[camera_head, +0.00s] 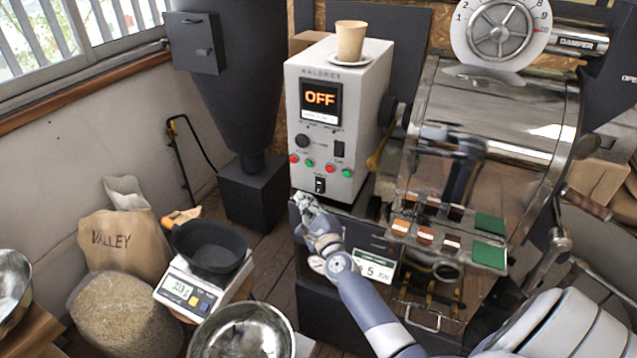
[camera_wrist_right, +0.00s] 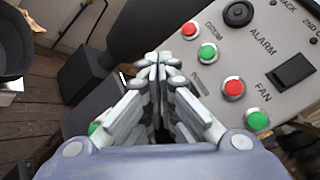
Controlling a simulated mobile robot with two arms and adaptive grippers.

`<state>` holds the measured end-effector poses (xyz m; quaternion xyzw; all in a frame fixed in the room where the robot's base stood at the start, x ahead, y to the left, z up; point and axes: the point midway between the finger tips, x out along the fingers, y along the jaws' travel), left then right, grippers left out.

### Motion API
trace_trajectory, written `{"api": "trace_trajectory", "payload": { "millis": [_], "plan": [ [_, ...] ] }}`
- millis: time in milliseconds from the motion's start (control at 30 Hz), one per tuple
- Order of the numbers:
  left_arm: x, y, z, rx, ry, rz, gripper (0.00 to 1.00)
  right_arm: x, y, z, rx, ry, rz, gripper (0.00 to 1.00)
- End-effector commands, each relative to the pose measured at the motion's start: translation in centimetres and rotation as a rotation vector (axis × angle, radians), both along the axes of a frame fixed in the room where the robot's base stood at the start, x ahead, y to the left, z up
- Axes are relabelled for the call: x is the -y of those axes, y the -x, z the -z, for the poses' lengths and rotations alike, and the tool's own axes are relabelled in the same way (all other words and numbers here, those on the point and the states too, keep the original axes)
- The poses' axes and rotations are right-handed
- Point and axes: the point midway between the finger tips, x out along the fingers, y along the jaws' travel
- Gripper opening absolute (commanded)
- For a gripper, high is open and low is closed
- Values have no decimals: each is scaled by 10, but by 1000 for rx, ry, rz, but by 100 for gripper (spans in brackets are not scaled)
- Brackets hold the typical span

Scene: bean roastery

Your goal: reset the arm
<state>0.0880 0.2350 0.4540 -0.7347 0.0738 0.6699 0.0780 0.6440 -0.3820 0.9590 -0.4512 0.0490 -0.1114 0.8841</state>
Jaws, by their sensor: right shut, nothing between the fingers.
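My right arm comes in from the lower right in the head view. Its gripper (camera_head: 305,203) is just below the front of the white control box (camera_head: 363,103), near the rocker switch at the bottom of its panel. The gripper is shut and empty. In the right wrist view the fingers (camera_wrist_right: 158,62) are closed together in front of the panel (camera_wrist_right: 215,75). Red and green buttons, a black knob and a black FAN switch (camera_wrist_right: 290,72) show to their right. The box's display (camera_head: 320,100) reads OFF. My left gripper is not in view.
A paper cup (camera_head: 350,42) stands on a saucer on the box. The steel roaster drum (camera_head: 490,110) is at the right, with a tray of coloured samples (camera_head: 447,238) below it. A scale (camera_head: 178,292) with a black bowl (camera_head: 210,246) and a steel bowl (camera_head: 242,335) are at the lower left.

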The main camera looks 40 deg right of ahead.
Motion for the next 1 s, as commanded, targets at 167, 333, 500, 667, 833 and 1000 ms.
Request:
{"api": "trace_trajectory", "payload": {
  "millis": [167, 333, 500, 667, 833, 1000],
  "plan": [
    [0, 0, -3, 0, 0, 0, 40, -13, 8, 1, 0, -1, 0, 0],
    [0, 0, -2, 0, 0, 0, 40, -14, 8, 2, 1, 0, 1, 0],
    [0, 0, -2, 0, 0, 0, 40, -14, 8, 2, 1, 0, 1, 0],
    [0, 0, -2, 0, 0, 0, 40, -14, 8, 2, 1, 0, 1, 0],
    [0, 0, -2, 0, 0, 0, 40, -22, 13, 29, -65, 70, -22, 0],
    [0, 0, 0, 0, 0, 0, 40, -53, 41, 123, -294, 336, -130, 0]
  ]
}}
